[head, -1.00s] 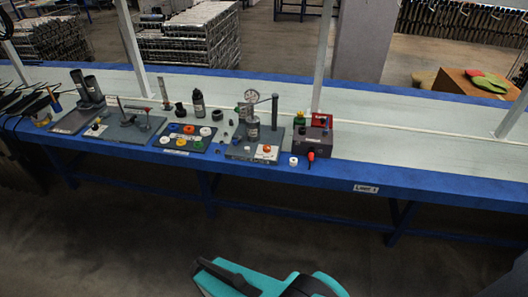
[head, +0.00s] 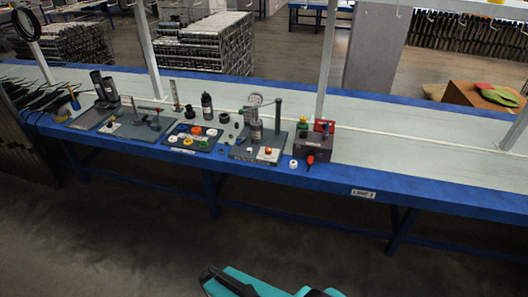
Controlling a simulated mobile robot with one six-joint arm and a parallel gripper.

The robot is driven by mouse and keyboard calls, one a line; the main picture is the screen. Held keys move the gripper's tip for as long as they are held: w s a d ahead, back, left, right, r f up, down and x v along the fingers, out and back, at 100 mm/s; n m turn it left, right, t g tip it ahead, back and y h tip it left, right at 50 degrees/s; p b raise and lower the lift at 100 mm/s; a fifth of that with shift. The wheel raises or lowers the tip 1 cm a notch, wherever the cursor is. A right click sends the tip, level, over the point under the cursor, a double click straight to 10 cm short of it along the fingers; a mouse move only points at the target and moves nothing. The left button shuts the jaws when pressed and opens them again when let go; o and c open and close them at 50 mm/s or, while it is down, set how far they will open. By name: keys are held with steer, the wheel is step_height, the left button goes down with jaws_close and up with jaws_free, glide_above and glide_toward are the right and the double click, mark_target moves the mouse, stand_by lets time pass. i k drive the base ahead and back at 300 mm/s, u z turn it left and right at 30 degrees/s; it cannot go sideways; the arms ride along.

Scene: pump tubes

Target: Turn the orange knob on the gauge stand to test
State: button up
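The gauge stand (head: 244,153) stands on the bench near the middle of the head view. It has a grey base, an upright post, a round dial gauge (head: 255,99) and a dark cylinder (head: 256,131). The orange knob (head: 268,150) sits on a white label plate at the base's front right corner. The label's marks are too small to read. My teal and black arm (head: 262,283) shows at the bottom edge, well short of the bench. My gripper cannot be made out.
The blue-edged bench (head: 330,180) runs across the view. Right of the stand is a dark box (head: 308,146) with a red-tipped part; a small white ring (head: 293,164) lies between. Left is a tray with several coloured rings (head: 190,137). The bench's right side is mostly clear.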

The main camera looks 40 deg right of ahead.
mark_target(268, 150)
steer(key=z, duration=0.15)
steer(key=i, duration=0.9)
steer(key=u, duration=0.05)
